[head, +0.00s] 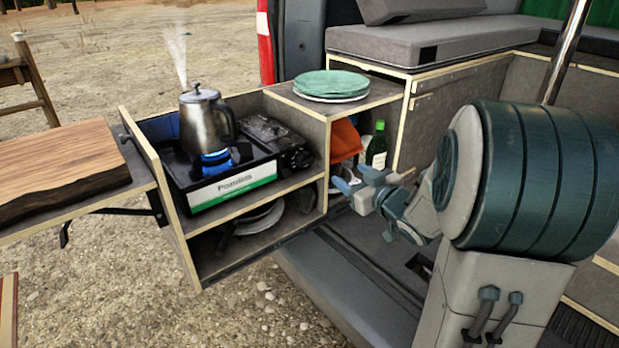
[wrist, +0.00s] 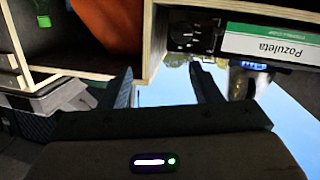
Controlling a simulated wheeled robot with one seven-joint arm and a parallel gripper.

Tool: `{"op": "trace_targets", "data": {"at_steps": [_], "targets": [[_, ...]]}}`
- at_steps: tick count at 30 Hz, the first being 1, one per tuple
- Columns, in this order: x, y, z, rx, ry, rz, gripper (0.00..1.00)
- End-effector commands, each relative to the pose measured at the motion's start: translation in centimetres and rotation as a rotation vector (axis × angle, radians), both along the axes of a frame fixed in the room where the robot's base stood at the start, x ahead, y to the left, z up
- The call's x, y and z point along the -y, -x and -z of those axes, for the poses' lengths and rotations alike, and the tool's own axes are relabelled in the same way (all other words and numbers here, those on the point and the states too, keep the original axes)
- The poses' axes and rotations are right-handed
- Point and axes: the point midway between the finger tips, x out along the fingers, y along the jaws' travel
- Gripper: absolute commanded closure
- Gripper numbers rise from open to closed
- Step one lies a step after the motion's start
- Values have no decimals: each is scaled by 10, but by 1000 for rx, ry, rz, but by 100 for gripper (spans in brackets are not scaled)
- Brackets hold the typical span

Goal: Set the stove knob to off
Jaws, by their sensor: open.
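The camping stove (head: 232,185) sits in the pull-out box, with a black control panel at its right end. The stove knob (head: 303,159) is small and dark on that panel; its angle is too small to read. A blue flame (head: 215,160) burns under the steaming kettle (head: 205,118). My gripper (head: 358,182) is open and empty, to the right of the knob and apart from it. In the wrist view, which looks upside down, the black panel with the knob (wrist: 183,36) shows beyond my open gripper (wrist: 162,80).
Green and white plates (head: 332,84) lie on the box's right top. A wooden board (head: 60,170) lies at left. Open space lies in front of the stove.

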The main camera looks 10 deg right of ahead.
Motion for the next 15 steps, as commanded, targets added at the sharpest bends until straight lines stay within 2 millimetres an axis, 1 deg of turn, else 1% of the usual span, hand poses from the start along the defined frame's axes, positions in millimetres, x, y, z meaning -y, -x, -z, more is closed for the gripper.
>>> {"op": "trace_targets", "data": {"at_steps": [1, 3, 6, 10, 13, 15], "targets": [[-1, 1, 17, 22, -23, -39, 43], [-4, 3, 22, 52, -51, -91, 43], [-7, 6, 26, 80, -81, -144, 43], [-10, 7, 26, 97, -99, -173, 43], [-14, 0, 26, 99, -100, -178, 43], [-19, -8, 26, 99, -99, -179, 43]]}}
